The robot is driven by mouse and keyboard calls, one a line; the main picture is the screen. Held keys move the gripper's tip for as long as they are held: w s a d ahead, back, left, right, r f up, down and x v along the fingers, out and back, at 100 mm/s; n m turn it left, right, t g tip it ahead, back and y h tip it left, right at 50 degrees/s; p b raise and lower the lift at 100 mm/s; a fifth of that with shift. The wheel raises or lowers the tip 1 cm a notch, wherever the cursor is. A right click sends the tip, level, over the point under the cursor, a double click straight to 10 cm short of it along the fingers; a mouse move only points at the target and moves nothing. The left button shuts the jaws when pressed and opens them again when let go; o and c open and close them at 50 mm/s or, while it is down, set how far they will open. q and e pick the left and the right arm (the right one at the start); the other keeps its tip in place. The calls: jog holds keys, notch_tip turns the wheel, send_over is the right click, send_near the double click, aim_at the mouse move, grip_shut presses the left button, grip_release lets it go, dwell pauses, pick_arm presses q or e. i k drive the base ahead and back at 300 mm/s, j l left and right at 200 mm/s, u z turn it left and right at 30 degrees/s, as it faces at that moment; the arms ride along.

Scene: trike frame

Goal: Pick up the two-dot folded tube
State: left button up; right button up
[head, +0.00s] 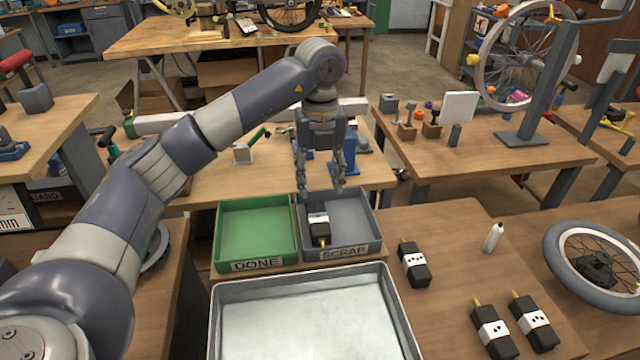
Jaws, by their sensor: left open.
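Several dark folded tubes with white dotted bands and yellow tips are in view. One tube (319,230) lies in the grey SCRAP tray (366,246). Another tube (413,266) lies on the right table, with two more at the front, a left one (492,332) and a right one (533,322). The dots are too small to count surely, so I cannot tell which tube has two. My left gripper (321,190) is open and empty, pointing down above the SCRAP tray, over its tube and apart from it. My right gripper is out of view.
The empty green DONE tray (257,265) stands left of the SCRAP tray. A large empty metal pan (310,320) is in front. A white bottle (493,237) and a wheel (562,270) stand and lie on the right table. Bare wood lies between bottle and tubes.

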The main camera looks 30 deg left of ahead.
aim_at(493, 333)
jog(key=k+l, duration=0.3)
jog(key=k, duration=0.15)
jog(key=k+l, duration=0.65)
jog(key=k, duration=0.25)
